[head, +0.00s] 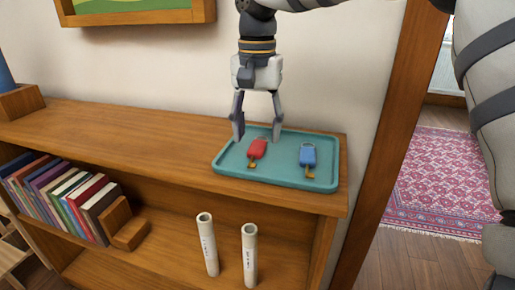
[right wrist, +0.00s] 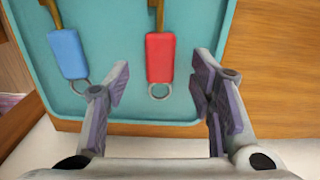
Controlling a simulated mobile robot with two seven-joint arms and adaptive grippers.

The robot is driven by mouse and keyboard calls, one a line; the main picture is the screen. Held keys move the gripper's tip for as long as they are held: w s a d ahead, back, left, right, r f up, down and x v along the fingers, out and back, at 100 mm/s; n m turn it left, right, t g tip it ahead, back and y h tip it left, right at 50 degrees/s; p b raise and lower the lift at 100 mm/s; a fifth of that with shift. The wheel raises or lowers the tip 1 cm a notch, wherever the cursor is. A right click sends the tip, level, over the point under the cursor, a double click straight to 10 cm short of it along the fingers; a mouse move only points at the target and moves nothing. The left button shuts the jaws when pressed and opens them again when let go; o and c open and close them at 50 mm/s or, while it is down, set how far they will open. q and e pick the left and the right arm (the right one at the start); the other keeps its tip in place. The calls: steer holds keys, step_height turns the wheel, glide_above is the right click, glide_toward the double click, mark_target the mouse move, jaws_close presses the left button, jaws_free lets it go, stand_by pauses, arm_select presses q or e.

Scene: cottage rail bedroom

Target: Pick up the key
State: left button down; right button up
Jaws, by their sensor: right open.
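Two keys lie apart on a teal tray (head: 283,176) on top of the wooden shelf unit. The red key (head: 257,149) is on the left in the head view, and the blue key (head: 308,155) is on the right. My right gripper (head: 258,136) is open and empty, pointing down over the back of the tray near the red key. In the right wrist view, the red key (right wrist: 160,57) lies ahead of and between the open fingers (right wrist: 161,95). The blue key (right wrist: 68,54) lies to the left, outside them. My left gripper is not seen.
The shelf top (head: 130,128) is clear left of the tray, up to a wooden box (head: 20,102) holding something blue. Books (head: 65,197) and two white rolls (head: 208,244) stand on the lower shelf. A wooden post (head: 385,140) rises right of the tray; a wall stands behind.

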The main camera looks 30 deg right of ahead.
step_height(320, 180, down, 3)
steer(key=shift+r, duration=0.2)
steer(key=c, duration=1.1)
steer(key=shift+r, duration=0.1)
